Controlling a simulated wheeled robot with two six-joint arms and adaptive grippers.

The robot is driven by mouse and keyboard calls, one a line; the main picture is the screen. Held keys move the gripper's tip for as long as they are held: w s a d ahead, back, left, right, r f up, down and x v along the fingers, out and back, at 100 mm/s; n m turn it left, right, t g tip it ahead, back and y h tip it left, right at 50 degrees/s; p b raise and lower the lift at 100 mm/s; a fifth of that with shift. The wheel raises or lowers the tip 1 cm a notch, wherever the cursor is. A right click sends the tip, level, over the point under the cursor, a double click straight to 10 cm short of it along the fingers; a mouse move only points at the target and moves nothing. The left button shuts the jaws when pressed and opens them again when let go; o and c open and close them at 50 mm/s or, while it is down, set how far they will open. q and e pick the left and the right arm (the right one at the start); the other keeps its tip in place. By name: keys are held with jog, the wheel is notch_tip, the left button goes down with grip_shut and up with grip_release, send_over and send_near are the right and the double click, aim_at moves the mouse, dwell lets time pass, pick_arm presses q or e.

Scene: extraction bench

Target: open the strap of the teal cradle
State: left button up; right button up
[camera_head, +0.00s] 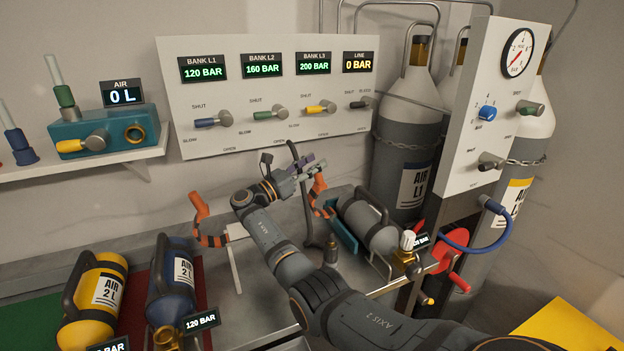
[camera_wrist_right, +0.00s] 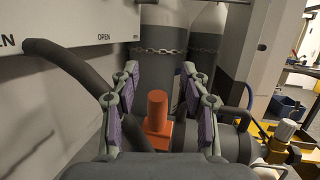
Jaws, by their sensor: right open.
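The teal cradle (camera_head: 344,240) sits on the metal bench and holds a grey cylinder (camera_head: 372,222) lying on its side. Its orange strap (camera_head: 319,194) rises at the cradle's left end, with a thick grip on top. I cannot tell whether it is fastened. My right gripper (camera_head: 314,168) is open and empty, close to the grip in the head view. In the right wrist view, the grip (camera_wrist_right: 157,108) stands upright between and beyond the two purple-padded fingers (camera_wrist_right: 163,103), with no contact visible. The grey cylinder (camera_wrist_right: 228,143) lies to its right. My left gripper is out of view.
Another orange strap (camera_head: 205,222) stands by a white stand to the left. Yellow (camera_head: 88,315) and blue (camera_head: 170,290) cylinders lie further left. A valve panel (camera_head: 270,90) is behind; tall tanks (camera_head: 408,160) and a gauge panel (camera_head: 488,110) are right. A black hose (camera_wrist_right: 75,75) runs beside the gripper.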

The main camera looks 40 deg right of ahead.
notch_tip(320, 180, up, 4)
jog(key=shift+r, duration=0.1)
dwell(0.5)
